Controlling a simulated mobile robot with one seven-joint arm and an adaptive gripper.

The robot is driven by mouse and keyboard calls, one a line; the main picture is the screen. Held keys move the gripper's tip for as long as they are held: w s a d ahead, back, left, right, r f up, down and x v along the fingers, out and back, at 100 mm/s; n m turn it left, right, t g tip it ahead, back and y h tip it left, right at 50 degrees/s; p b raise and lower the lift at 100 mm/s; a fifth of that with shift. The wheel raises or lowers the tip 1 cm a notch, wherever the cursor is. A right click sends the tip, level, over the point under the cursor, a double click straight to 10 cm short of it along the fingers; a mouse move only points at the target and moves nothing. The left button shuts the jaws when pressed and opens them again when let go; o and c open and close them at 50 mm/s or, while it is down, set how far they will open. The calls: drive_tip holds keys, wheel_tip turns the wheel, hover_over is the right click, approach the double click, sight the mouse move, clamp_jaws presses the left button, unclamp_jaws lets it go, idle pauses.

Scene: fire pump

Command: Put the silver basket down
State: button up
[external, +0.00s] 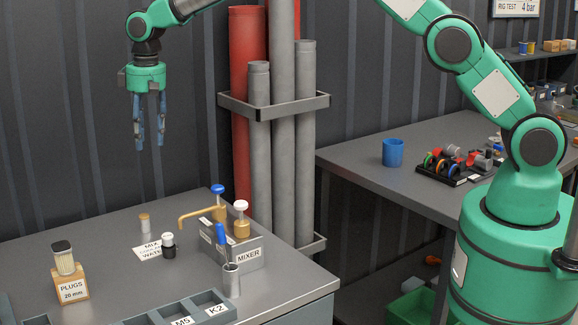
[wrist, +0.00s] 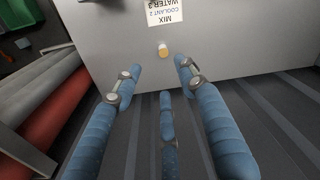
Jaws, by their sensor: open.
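My gripper (external: 150,146) is open, with its blue fingers pointing down and nothing between them. It hangs high above the back part of the left table. In the wrist view the spread fingers (wrist: 160,78) show over the table edge and the wall. I cannot surely pick out a silver basket. A pale, ribbed, basket-like piece with a dark top (external: 64,260) stands on the wooden PLUGS block (external: 71,286) at the front left, well away from my gripper. A silver cup (external: 231,282) stands near the mixer; it is also apart from my gripper.
A small orange-capped bottle (external: 145,223), also in the wrist view (wrist: 162,50), stands near the MIX label (external: 148,250). A black-and-white bottle (external: 168,246) is beside the label. The mixer (external: 247,256) has brass taps. Grey and red pipes (external: 259,150) stand behind the table.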

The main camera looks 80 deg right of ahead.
drive_tip(key=s+a+r+n+t, duration=0.1)
drive_tip(key=s+a+r, duration=0.3)
drive_tip(key=s+r, duration=0.95)
drive_tip(key=s+a+r+t, duration=0.1)
drive_tip(key=s+a+r, duration=0.2)
drive_tip(key=s+r, duration=1.05)
drive_tip(key=s+a+f+t, duration=0.1)
drive_tip(key=s+a+f, duration=0.1)
drive_tip(key=s, duration=1.5)
drive_tip(key=s+a+f+n+t, duration=0.1)
drive_tip(key=s+f, duration=0.2)
drive_tip(key=s, duration=1.4)
drive_tip(key=shift+s+a+t, duration=0.35)
drive_tip(key=shift+t, duration=0.05)
drive_tip(key=shift+f, duration=0.15)
wheel_tip(320, 180, down, 7)
drive_tip(key=b, duration=0.7)
